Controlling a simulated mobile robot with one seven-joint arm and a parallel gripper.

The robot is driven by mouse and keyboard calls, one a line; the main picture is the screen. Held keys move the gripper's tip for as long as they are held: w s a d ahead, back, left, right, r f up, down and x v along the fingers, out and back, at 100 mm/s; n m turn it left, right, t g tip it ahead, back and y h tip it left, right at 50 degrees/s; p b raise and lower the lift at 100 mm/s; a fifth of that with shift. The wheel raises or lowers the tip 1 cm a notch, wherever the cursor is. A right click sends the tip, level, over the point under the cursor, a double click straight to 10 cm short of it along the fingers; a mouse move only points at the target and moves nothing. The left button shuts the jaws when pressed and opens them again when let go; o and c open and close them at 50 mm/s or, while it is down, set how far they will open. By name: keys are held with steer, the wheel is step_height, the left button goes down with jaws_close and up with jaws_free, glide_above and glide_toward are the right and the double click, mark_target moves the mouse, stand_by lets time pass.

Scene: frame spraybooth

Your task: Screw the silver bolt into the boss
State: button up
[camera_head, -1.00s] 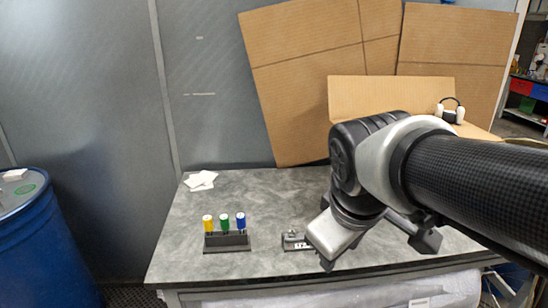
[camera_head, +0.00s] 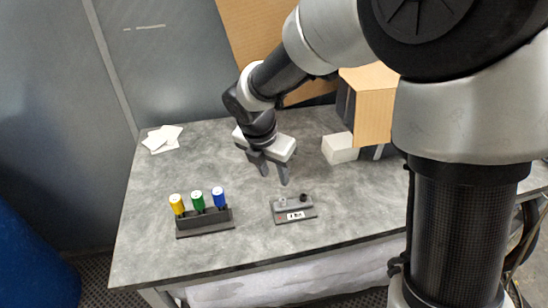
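A small dark grey base plate (camera_head: 310,212) lies on the grey table, near the middle of its front half. It carries a small light grey, silver-looking piece (camera_head: 283,202) at its left and a short black round piece (camera_head: 304,198) at its right. Which of these is the bolt or the boss is too small to tell. A white label with dark marks is on the plate's front. My gripper (camera_head: 274,175) points down above the table, just behind and left of the plate. Its two dark fingers are apart, with nothing visible between them.
A black rack (camera_head: 206,225) holding yellow, green and blue-handled tools stands left of the plate. A white block (camera_head: 340,148) and a tan box (camera_head: 372,105) stand at the back right. White sheets (camera_head: 162,138) lie at the back left. Table between rack and plate is clear.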

mark_target(283, 202)
steer(key=b+x, duration=0.1)
steer(key=x, duration=1.4)
steer(key=shift+b, duration=0.4)
jaws_close()
steer(key=shift+w+f+m, duration=0.1)
steer(key=shift+m, duration=0.5)
steer(key=m+g+h, duration=0.1)
steer(key=m, duration=0.2)
steer(key=shift+b, duration=0.35)
steer(key=shift+m, duration=0.3)
steer(key=shift+a+m, duration=0.1)
steer(key=shift+m, duration=0.4)
steer(key=m+g, duration=0.1)
steer(key=m, duration=0.2)
steer(key=shift+w+m+h, duration=0.1)
steer(key=shift+m+h, duration=0.2)
